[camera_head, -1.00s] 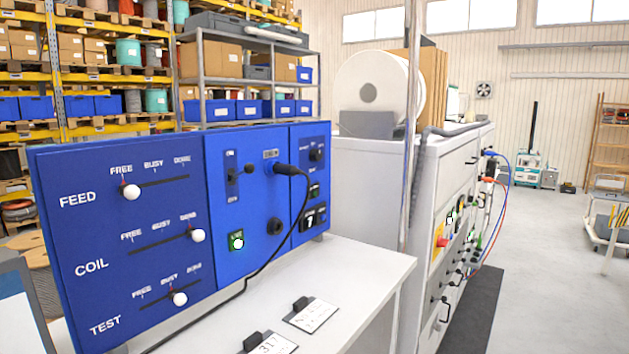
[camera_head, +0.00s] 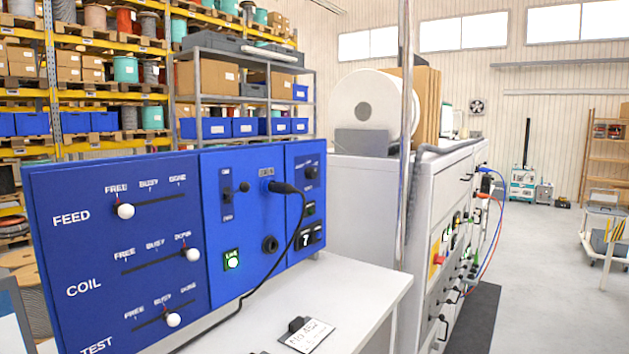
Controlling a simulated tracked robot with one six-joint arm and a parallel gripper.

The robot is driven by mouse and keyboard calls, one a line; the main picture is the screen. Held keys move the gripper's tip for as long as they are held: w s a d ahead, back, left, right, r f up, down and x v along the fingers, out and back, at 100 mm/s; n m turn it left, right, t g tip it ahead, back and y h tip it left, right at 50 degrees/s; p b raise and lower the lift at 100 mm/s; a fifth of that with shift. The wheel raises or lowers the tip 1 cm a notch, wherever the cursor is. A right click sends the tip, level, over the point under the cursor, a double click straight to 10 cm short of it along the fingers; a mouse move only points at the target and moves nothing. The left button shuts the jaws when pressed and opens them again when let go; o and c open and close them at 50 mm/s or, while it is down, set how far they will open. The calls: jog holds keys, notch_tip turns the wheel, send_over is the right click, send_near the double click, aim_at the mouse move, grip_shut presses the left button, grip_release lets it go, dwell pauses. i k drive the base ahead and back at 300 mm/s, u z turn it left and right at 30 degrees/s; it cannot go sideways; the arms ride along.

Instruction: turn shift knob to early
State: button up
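A blue control panel (camera_head: 120,240) stands on a pale bench in the head view. At the top of its right section (camera_head: 306,215) is a small dark rotary knob (camera_head: 312,172) with tiny labels that I cannot read. It may be the shift knob; which way it points is too small to tell. Below it are dark controls and a small display showing 7 (camera_head: 306,240). My gripper is not in view.
A black cable (camera_head: 296,235) hangs from a plug in the panel's middle section, near a lit green button (camera_head: 232,260). White-knobbed sliders fill the left section. A card (camera_head: 308,338) lies on the bench (camera_head: 350,285). A thin metal post (camera_head: 405,130) stands right of the panel.

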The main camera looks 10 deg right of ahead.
aim_at(311, 173)
jog(key=k, duration=0.5)
jog(key=z, duration=0.65)
jog(key=i, duration=1)
jog(key=u, duration=1.35)
